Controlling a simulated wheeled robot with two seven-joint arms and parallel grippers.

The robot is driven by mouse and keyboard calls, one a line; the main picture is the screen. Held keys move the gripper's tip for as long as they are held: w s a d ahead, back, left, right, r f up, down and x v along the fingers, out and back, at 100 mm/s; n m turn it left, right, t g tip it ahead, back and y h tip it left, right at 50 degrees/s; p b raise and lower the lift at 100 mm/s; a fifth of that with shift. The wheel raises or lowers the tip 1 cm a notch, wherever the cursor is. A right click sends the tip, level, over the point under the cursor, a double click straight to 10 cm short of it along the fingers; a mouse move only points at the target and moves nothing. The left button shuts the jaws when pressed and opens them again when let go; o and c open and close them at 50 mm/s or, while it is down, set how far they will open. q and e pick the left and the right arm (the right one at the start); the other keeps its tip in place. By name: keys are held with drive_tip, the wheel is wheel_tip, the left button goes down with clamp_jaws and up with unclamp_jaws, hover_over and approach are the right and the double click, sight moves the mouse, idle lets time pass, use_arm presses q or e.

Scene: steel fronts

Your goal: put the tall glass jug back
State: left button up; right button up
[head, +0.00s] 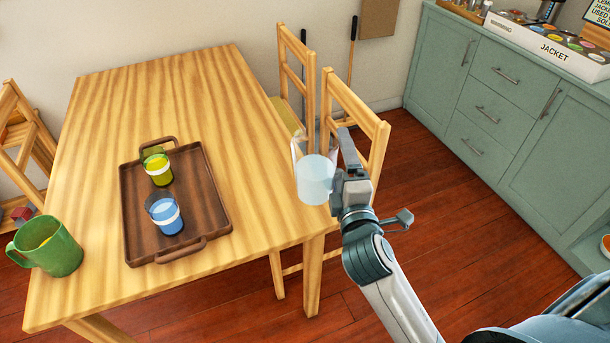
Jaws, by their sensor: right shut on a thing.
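The tall glass jug (315,181) is clear, with a pale bluish-white part facing me. It is at the middle of the head view, in front of the table's right edge. My right gripper (340,172) is shut on the jug from its right side. The jug seems to be held in the air, though its exact height over the table edge is hard to judge. The far finger is partly hidden. My left gripper is not in view.
A wooden table (225,95) carries a brown tray (195,190) with a yellow-green glass (158,170) and a blue glass (166,216). A green mug (50,248) stands at the table's left. Chairs (355,118) flank the table. Green cabinets (480,100) hold a "JACKET" box (550,50).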

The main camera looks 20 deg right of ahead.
drive_tip(key=w+a+f, duration=0.1)
drive_tip(key=w+f, duration=0.2)
drive_tip(key=w+a+f, duration=0.1)
drive_tip(key=w+f, duration=0.2)
drive_tip(key=w+a+f+b, duration=0.1)
drive_tip(key=w+f, duration=0.2)
drive_tip(key=w, duration=0.1)
drive_tip(key=shift+f, duration=0.55)
drive_tip(key=o, duration=1.7)
drive_tip(key=shift+f, duration=0.15)
drive_tip(key=shift+c, duration=0.2)
drive_tip(key=shift+o, duration=1)
drive_tip(key=shift+s, duration=0.1)
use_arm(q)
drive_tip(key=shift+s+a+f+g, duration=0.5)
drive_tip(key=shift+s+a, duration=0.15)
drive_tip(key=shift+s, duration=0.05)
